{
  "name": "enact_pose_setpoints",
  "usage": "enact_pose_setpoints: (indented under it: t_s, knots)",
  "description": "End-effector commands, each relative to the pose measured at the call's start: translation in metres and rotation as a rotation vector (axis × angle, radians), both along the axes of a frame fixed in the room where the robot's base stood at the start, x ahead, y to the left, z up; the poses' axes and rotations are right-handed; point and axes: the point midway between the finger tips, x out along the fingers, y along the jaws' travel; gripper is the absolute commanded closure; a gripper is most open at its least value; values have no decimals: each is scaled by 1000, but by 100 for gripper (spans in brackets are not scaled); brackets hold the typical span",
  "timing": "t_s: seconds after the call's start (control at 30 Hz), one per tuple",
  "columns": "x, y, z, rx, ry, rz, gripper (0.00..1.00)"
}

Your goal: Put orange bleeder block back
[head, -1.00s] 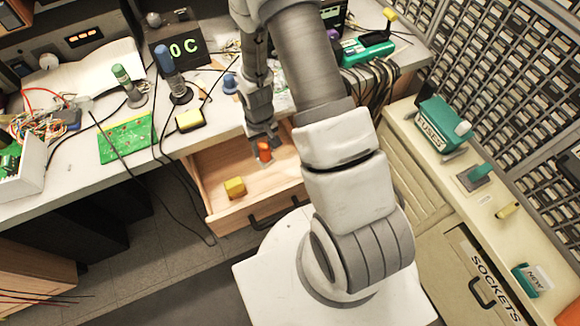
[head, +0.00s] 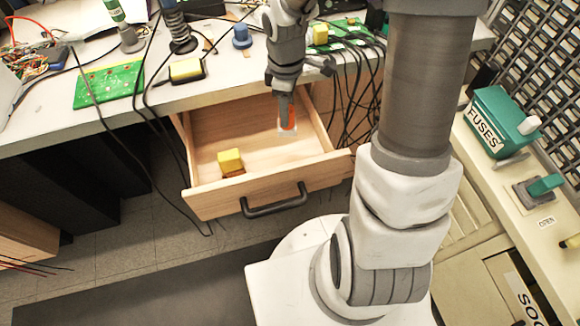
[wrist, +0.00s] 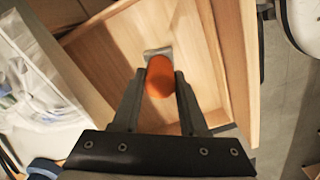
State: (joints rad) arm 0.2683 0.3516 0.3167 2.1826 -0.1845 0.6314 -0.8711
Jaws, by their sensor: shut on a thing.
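The orange bleeder block (head: 289,119) has an orange rounded top and a pale grey base. My gripper (head: 284,98) is shut on it, over the open wooden drawer (head: 200,204). In the wrist view the orange block (wrist: 160,77) sits between the two fingertips of my gripper (wrist: 160,88), with its grey end pointing into the drawer (wrist: 212,60). I cannot tell whether its base touches the drawer floor. A yellow block (head: 230,161) stands in the drawer's front left part, with a brown part under it.
The drawer's front carries a dark handle (head: 274,205). Black cables (head: 355,115) hang beside the drawer's right side. The drawer floor right of the yellow block is clear.

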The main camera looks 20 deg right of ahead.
Motion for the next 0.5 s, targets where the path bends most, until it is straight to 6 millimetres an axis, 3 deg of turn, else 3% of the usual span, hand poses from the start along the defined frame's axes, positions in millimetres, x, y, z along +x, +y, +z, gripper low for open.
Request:
enact_pose_setpoints:
  t_s: [0.03, 0.23, 0.5]
  knots:
    - [-2, -2, -11, -1, -4, 46, 100]
    - [-10, -3, -10, -1, -2, 207, 100]
    - [-13, -3, -6, 1, 1, 262, 100]
